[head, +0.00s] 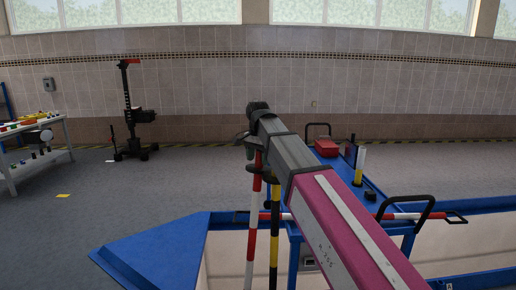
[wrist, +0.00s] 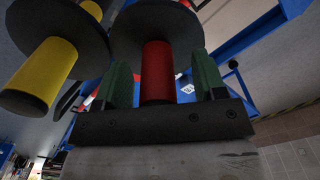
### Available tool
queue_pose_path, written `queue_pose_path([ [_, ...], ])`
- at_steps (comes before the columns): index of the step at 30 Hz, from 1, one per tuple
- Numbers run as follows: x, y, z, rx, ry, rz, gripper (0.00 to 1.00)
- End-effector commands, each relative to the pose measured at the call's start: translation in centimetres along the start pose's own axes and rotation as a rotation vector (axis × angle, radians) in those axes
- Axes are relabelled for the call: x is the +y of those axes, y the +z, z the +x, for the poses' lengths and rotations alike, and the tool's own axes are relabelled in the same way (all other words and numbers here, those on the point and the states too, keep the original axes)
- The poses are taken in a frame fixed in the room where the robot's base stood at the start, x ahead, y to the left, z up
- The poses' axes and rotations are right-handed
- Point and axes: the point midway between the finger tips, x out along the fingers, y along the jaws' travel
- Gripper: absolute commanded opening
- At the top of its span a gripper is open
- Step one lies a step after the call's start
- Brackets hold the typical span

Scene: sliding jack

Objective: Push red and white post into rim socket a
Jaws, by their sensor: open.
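The red and white post (head: 251,232) stands upright beside a black and yellow post (head: 275,225) at the blue frame. My gripper (head: 253,150) is at its top end. In the wrist view, its red section (wrist: 157,72) lies between the two green fingers of my open gripper (wrist: 165,82), under a black disc. The yellow part of the other post (wrist: 40,75) is left of the fingers, outside them. A small pale label, perhaps an A (head: 450,287), is on the blue rail at the lower right. I cannot make out rim socket a; my arm covers part of the frame.
A blue sliding jack (head: 330,170) carries a red box (head: 326,147) and black handles. A red and white bar (head: 400,216) lies across it. A blue ramp (head: 150,250) is at lower left. A workbench (head: 35,150) and black stand (head: 132,110) are farther left, with open floor between.

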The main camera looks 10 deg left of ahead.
Motion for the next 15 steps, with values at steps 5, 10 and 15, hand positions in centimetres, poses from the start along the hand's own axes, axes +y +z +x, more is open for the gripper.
queue_pose_path([
  [5, 0.04, 0.02, 1.18, 0.0, 0.0, 0.0, 0.64],
  [10, 0.0, 0.0, 1.42, 0.0, 0.0, 0.0, 0.64],
  [15, 0.0, 0.0, 1.4, 0.0, 0.0, 0.0, 0.61],
])
